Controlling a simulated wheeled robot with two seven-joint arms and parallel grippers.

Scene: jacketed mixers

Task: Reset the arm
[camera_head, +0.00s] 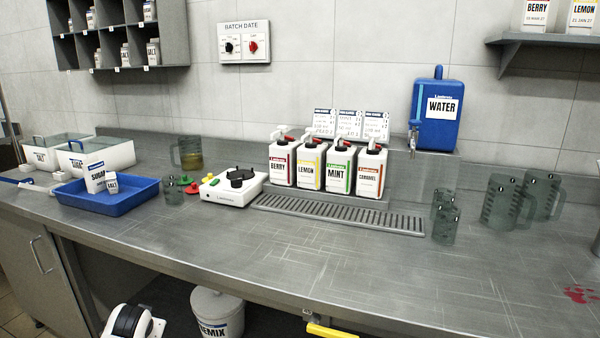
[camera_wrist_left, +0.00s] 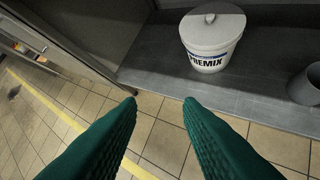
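My left gripper (camera_wrist_left: 161,101) shows in the left wrist view as two dark green ribbed fingers. Their tips are apart with nothing between them, so it is open and empty. It points down past the front of the bench, over the tiled floor. A white lidded PREMIX bucket (camera_wrist_left: 210,42) stands on the grey lower shelf (camera_wrist_left: 160,78), beyond the fingertips and apart from them. The bucket (camera_head: 216,314) also shows under the bench in the head view. Neither gripper's fingers can be made out in the head view. My right gripper is not in view.
The steel worktop (camera_head: 300,265) has clear room at the front. A blue WATER tank (camera_head: 425,130) is behind.

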